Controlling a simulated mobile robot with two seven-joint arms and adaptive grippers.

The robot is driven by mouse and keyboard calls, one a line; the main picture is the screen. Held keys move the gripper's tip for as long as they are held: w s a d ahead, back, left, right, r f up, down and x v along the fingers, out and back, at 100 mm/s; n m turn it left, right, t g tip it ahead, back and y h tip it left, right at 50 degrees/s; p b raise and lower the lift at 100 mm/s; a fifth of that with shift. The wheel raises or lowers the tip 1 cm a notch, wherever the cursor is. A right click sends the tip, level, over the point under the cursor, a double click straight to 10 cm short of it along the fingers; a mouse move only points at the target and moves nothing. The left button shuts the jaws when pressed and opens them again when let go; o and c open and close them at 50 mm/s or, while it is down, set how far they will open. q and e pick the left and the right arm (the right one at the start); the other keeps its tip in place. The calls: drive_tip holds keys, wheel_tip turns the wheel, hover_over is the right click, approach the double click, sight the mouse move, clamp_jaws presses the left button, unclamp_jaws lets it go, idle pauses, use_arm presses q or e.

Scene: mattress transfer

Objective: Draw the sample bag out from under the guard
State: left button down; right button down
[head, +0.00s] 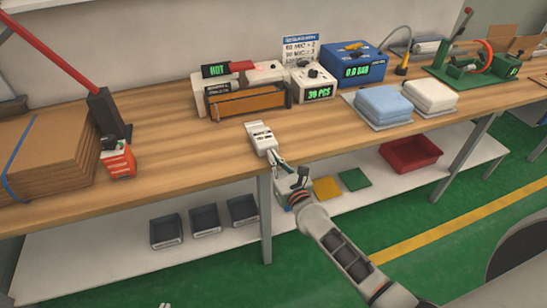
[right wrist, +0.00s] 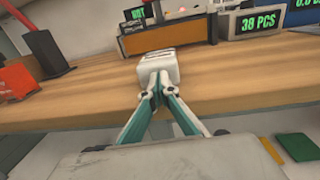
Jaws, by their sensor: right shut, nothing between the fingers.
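The heat sealer (head: 214,98) stands at the back of the bench with a HOT display. Its amber guard (head: 255,103) spans the front, and it also shows in the right wrist view (right wrist: 160,40). A small white item with grey marks (head: 260,137) lies on the bench in front of the guard, apart from it; I cannot tell if it is the sample bag. No other bag is clear under the guard. My right gripper (head: 273,158) is shut and empty at the near end of the white item (right wrist: 158,62); contact is unclear. Small pale tips at the bottom edge may be my left gripper.
Folded blue (head: 383,104) and white (head: 430,94) stacks lie further right. Cartons (head: 50,150) and a red-orange box (head: 118,160) are left. Bench between is clear.

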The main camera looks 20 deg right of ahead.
drive_tip(key=shift+w+a, duration=0.1)
drive_tip(key=shift+w, duration=0.8)
drive_tip(key=shift+s, duration=0.1)
